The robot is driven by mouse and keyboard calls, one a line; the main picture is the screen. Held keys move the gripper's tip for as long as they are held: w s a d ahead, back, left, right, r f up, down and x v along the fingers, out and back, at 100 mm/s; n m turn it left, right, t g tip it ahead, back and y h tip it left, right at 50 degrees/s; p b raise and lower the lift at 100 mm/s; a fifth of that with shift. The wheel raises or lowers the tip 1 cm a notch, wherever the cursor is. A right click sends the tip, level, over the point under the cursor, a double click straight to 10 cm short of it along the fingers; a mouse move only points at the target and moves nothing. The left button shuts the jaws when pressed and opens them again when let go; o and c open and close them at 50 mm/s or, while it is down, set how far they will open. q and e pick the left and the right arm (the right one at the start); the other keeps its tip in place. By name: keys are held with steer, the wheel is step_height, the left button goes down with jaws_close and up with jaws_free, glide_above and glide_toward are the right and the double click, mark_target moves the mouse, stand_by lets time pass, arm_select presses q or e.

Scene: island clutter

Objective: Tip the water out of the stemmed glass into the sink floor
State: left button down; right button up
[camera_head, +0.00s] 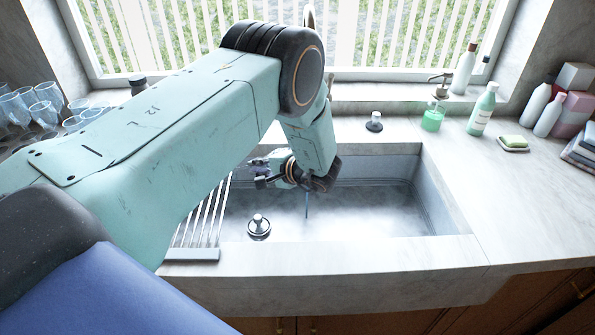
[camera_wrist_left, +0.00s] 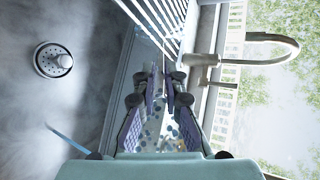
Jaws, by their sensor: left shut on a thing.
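My left gripper (camera_head: 264,173) is over the left part of the sink, its wrist bent down from the arm. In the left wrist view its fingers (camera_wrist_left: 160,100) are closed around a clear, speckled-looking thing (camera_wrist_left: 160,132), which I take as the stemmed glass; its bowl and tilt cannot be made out. A thin blue streak (camera_head: 306,204) hangs below the wrist above the sink floor (camera_head: 370,212); it also shows in the left wrist view (camera_wrist_left: 68,139). Whether it is falling water I cannot tell. My right gripper is not in view.
A metal drain plug (camera_head: 259,226) stands on the sink floor. A slatted drying rack (camera_head: 205,218) lies across the sink's left side. A curved tap (camera_wrist_left: 270,50) rises behind. Several glasses (camera_head: 45,100) stand at left; a green soap bottle (camera_head: 482,110) and sponge (camera_head: 513,141) at right.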

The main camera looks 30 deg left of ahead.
arm_select(q)
steer(key=h+p, duration=0.1)
steer(key=p, duration=0.1)
steer(key=r+n+h+p, duration=0.1)
steer(key=p, duration=0.1)
steer(key=t+h+p, duration=0.1)
steer(key=p, duration=0.1)
steer(key=shift+w+d+r, duration=0.1)
steer(key=shift+w+r, duration=0.1)
steer(key=shift+r, duration=0.1)
steer(key=h, duration=0.1)
steer(key=d+r+n+t+h, duration=0.1)
steer(key=h, duration=0.1)
steer(key=shift+w+n+h, duration=0.15)
steer(key=shift+n+h, duration=0.15)
steer(key=shift+d, duration=0.1)
